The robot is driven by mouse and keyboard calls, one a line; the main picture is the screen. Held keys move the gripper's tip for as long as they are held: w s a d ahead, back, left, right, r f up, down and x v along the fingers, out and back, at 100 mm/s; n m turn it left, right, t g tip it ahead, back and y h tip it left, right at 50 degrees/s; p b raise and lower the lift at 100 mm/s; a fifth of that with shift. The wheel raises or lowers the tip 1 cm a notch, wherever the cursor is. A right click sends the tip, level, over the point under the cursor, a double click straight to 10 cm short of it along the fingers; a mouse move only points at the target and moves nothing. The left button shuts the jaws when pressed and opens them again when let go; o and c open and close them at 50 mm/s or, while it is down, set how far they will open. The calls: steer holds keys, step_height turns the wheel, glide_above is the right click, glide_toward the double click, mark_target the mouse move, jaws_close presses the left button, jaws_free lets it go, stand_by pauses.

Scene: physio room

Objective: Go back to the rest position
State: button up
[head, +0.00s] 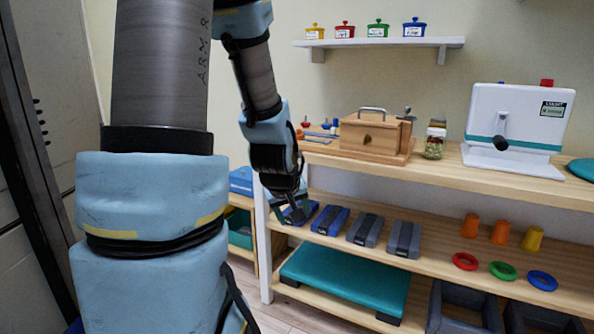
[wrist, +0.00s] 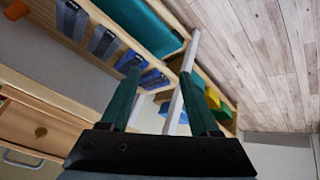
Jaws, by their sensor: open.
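My gripper (head: 294,208) hangs at the left end of the shelf unit in the head view, pointing down beside the middle shelf. In the wrist view its two green fingers (wrist: 158,105) stand apart with nothing between them. The white shelf post (wrist: 181,85) shows beyond the gap between the fingers. A blue weight (head: 329,220) lies on the middle shelf close to the right of my gripper. I cannot tell from the head view whether the fingers touch the nearest weight, which they partly hide.
Grey weights (head: 365,230), cups (head: 500,232) and rings (head: 503,271) sit along the middle shelf. A wooden box (head: 370,135), a jar (head: 434,143) and a white device (head: 515,122) stand on the top shelf (head: 470,172). A teal step (head: 345,283) lies below. Wooden floor (wrist: 265,60) is clear.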

steer(key=s+a+m+g+y, duration=0.2)
steer(key=s+a+m+g, duration=0.3)
steer(key=s, duration=0.6)
step_height(320, 180, up, 19)
steer(key=a+n+p, duration=0.1)
steer(key=p, duration=1.8)
steer(key=shift+s+a+f, duration=0.15)
steer(key=shift+s, duration=0.15)
